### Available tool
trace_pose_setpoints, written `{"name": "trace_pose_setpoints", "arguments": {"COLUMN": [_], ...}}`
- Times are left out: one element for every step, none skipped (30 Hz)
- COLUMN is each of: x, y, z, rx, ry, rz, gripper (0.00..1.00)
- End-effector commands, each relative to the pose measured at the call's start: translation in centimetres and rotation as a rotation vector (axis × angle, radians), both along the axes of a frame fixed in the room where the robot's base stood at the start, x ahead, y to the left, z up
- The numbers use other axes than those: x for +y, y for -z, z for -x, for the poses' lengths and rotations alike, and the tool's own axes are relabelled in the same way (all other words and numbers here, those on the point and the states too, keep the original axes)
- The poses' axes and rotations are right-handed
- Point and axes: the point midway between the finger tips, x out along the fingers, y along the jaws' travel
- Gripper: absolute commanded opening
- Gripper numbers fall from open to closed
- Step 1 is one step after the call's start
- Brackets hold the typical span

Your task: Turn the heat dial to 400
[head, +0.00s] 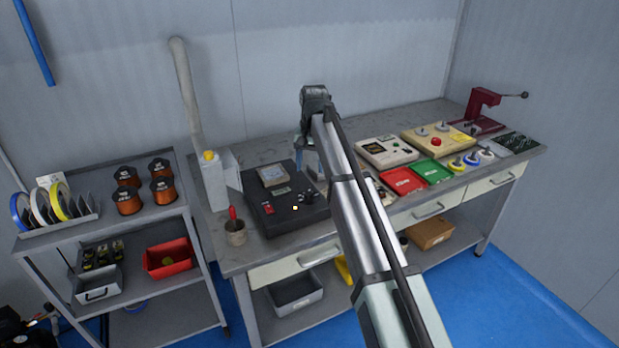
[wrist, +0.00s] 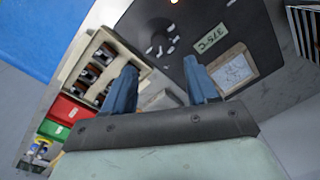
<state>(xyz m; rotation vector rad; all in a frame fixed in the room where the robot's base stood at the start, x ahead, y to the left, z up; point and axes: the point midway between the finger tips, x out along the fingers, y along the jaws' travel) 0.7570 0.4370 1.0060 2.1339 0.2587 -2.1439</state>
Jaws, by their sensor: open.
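The black heater box (head: 262,224) stands on the bench; in the wrist view its dark top (wrist: 215,20) fills the upper right. Its dark dial (head: 309,198) is at the right of the top. In the wrist view the dial (wrist: 160,42) has pale marks around it, too small to read. A label (wrist: 212,39) seems to read 375 C, upside down. My gripper (wrist: 160,85) is open and empty, its two blue fingers apart, with the dial beyond the gap and not touched. In the head view my arm partly hides the gripper above the box's back right.
A red switch (head: 268,210) is on the box's left. A cup with a red-handled tool (head: 236,236) stands left of it. A tray of compartments (wrist: 76,62) and red and green bins lie close on the other side. A grey shelf cart (head: 150,213) stands left of the bench.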

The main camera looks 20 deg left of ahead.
Motion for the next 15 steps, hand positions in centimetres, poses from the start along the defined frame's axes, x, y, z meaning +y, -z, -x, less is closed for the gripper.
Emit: {"name": "trace_pose_setpoints", "arguments": {"x": [0.0,0.0,0.0,-0.1,-0.1,-0.1,-0.1,-0.1,-0.1,-0.2,-0.2,-0.2,-0.2,-0.2,-0.2], "y": [-1.0,-1.4,-1.9,-2.2,-2.6,-3.0,-3.2,-3.5,-3.7,-3.8,-3.9,-4.0,-4.0,-4.1,-4.1], "z": [-0.1,-0.1,-0.1,-0.1,-0.1,-0.1,-0.1,-0.1,-0.1,-0.1,-0.1,-0.1,0.0,0.0,0.0], "rx": [-0.002,-0.003,-0.002,-0.001,-0.001,-0.001,-0.001,-0.001,-0.001,-0.001,-0.001,-0.001,-0.001,-0.001,-0.001], "ry": [0.0,0.0,0.0,0.0,0.0,0.0,0.0,0.0,0.0,0.0,0.0,0.0,0.0,0.0,0.0], "rz": [-0.001,-0.002,-0.001,-0.001,-0.001,-0.001,-0.001,-0.001,-0.001,-0.001,-0.001,-0.001,0.0,0.0,0.0], "gripper": [0.58,0.58,0.58,0.58,0.58,0.58,0.58,0.58,0.58,0.58,0.58,0.58,0.58,0.58,0.58]}}
